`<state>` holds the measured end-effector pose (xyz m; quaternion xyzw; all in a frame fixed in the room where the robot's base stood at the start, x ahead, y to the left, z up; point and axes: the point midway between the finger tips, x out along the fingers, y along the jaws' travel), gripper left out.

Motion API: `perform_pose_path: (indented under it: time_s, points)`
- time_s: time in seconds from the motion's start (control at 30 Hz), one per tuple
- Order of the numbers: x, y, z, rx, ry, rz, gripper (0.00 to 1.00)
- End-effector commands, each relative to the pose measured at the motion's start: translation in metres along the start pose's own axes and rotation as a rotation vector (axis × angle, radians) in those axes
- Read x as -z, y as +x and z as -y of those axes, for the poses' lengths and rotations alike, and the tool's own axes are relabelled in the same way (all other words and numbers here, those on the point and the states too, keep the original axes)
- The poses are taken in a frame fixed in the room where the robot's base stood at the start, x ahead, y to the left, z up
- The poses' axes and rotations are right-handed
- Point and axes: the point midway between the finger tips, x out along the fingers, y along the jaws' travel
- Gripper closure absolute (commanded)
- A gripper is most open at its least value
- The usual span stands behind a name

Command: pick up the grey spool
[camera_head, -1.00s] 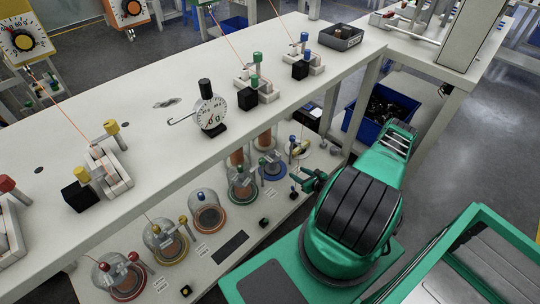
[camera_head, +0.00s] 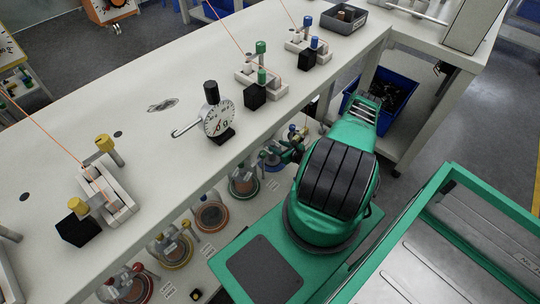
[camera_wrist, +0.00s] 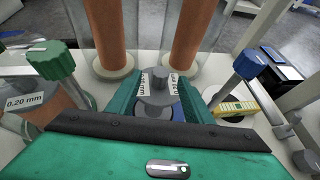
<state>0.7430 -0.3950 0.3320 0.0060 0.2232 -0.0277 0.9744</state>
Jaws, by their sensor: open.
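A grey round piece with a short upright knob (camera_wrist: 158,84), which looks like the grey spool, shows in the wrist view above a blue base (camera_wrist: 160,111). My gripper (camera_wrist: 158,101) is open, with one green finger on each side of this piece. Whether the fingers touch it cannot be told. In the head view my gripper (camera_head: 296,150) reaches under the long white table, beside the blue-ringed stand (camera_head: 273,165). My own arm and the table edge partly hide that spot, and the grey piece cannot be made out clearly there.
In the wrist view a green knob (camera_wrist: 52,61) and a blue knob (camera_wrist: 250,64) on posts flank my gripper, with copper-coloured columns (camera_wrist: 190,35) behind. The white table (camera_head: 150,120) overhangs the lower shelf. A blue bin (camera_head: 385,98) stands at right.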

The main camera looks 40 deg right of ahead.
Motion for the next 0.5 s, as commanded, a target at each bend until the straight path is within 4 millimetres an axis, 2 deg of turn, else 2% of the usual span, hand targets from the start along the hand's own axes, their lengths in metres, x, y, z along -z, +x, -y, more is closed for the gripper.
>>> perform_pose_path:
  time_s: [0.13,0.4,0.5]
  points:
    - [0.000,0.009,0.002,0.002,0.000,0.000,0.54]
    - [0.000,0.044,0.002,0.003,-0.001,0.000,0.54]
    - [0.000,0.051,0.003,0.004,0.002,0.000,0.54]
